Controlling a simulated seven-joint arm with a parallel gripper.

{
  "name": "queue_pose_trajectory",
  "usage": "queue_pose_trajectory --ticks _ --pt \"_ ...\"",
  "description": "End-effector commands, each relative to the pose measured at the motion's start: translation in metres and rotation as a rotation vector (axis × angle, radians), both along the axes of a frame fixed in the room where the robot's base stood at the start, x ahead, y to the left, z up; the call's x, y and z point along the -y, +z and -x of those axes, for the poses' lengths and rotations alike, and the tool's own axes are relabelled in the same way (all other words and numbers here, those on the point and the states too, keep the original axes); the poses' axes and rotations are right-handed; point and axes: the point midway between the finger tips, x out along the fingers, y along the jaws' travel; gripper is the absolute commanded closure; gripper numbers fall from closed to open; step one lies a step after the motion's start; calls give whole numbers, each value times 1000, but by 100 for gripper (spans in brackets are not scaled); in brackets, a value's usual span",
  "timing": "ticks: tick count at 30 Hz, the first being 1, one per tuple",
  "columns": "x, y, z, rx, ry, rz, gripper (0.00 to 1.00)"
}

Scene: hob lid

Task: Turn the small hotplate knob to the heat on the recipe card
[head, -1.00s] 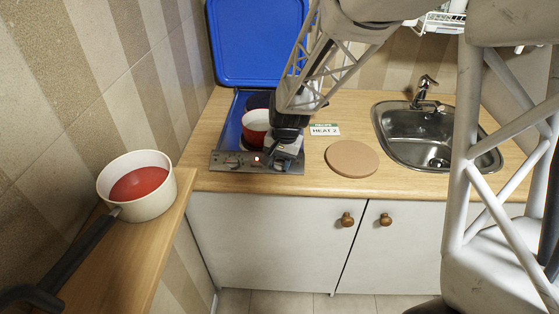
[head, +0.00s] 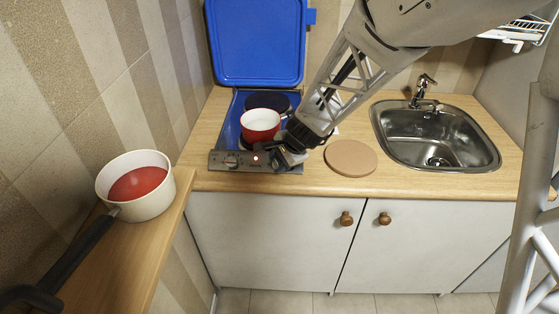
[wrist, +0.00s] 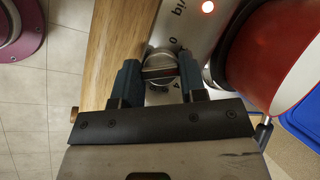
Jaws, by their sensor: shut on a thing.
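My gripper (head: 284,160) is at the right end of the hob's control panel (head: 215,161). In the wrist view its two blue-grey fingers (wrist: 160,80) are shut on a round metal knob (wrist: 160,60), one on each side. The knob's raised bar lies roughly across the picture. The digits 0 and 4 show beside it; other marks are hidden by the gripper. Another knob (head: 231,160) on the left of the panel is free. The recipe card, which read HEAT 2 earlier, is now mostly hidden behind my arm.
A red pot (head: 261,122) with a white inside stands on the hob close by my gripper. A dark hotplate shows behind it. The blue lid (head: 256,40) is raised. A red light (wrist: 208,7) glows on the panel. A round board (head: 351,158) lies to the right.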

Motion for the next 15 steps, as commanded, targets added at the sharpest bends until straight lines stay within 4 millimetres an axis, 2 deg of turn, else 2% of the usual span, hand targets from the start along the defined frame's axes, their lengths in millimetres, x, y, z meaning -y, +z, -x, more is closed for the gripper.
queue_pose_trajectory --ticks 14,15 --pt "0 0 0 1 -20 -12 85" --pt "0 0 0 1 -20 -12 60"
